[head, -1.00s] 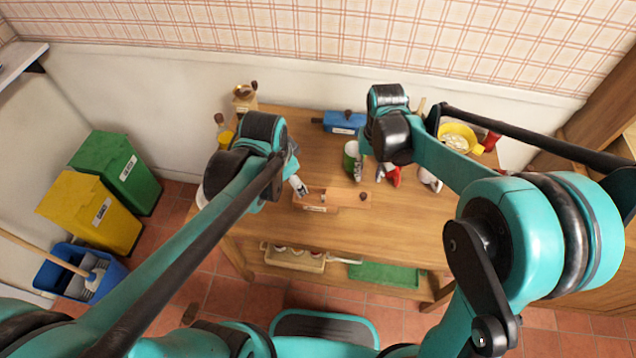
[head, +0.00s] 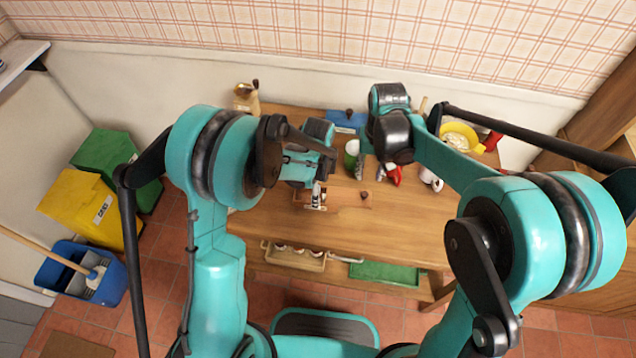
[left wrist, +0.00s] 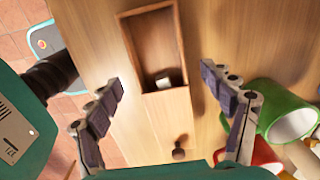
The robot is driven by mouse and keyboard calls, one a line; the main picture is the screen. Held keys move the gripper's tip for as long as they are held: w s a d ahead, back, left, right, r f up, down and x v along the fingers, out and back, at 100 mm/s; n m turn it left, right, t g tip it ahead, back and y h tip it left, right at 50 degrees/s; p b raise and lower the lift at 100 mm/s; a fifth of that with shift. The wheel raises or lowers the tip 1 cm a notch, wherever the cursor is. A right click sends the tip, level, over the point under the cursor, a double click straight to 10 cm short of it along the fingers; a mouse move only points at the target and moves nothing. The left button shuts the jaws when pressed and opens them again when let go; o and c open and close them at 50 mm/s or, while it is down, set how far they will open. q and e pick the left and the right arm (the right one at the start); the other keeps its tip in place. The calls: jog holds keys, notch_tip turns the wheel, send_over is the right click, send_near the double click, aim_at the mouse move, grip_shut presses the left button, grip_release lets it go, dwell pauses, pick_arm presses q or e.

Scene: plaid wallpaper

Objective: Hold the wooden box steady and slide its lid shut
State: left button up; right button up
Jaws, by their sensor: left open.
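The wooden box (left wrist: 165,48) shows in the left wrist view with an open compartment and a small pale object (left wrist: 162,80) inside. Its lid (left wrist: 168,122) sticks out past one end and carries a dark round knob (left wrist: 178,153). In the head view the lid's knob (head: 364,194) is at the right; my left arm partly hides the box. My left gripper (left wrist: 163,78) is open, its fingers apart on either side of the box, with nothing between the pads. My right gripper (head: 361,170) is beyond the lid near a green can; its fingers are too small to read.
A blue box (head: 345,119), a yellow bowl (head: 459,137) and a wooden grinder (head: 247,98) are farther back. The table's front and right (head: 400,225) are clear.

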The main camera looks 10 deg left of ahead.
aim_at(301, 199)
pick_arm(q)
jog(key=shift+f, duration=2.35)
jog(key=shift+c, duration=0.4)
jog(key=c, duration=1.3)
